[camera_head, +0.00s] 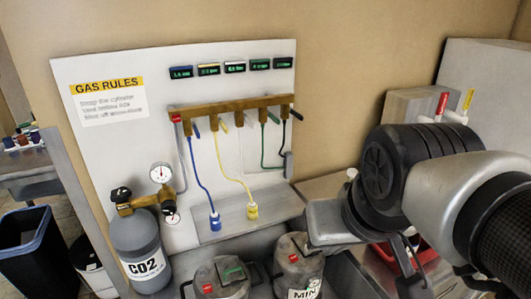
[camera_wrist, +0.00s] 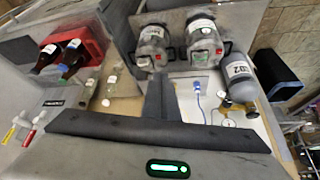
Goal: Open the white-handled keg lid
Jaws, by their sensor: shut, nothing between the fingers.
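Two grey metal kegs stand at the bottom of the head view, a left keg (camera_head: 207,280) and a right keg (camera_head: 287,272) with a label. The left keg has a green handle (camera_head: 233,272) on top. Both show whole at the top of the wrist view, the left keg there (camera_wrist: 153,62) beside the right one (camera_wrist: 205,60), with red parts near their rims. I cannot make out which lid has the white handle. My gripper (camera_wrist: 158,88) is shut and empty, apart from the kegs. My arm covers the right of the head view.
A grey CO2 cylinder (camera_head: 138,240) with a gauge stands left of the kegs. Blue and yellow hoses hang from a manifold (camera_head: 225,103) on the wall board. A red crate (camera_wrist: 80,30) with brown bottles and several clear bottles (camera_wrist: 110,85) stand at the wrist view's left.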

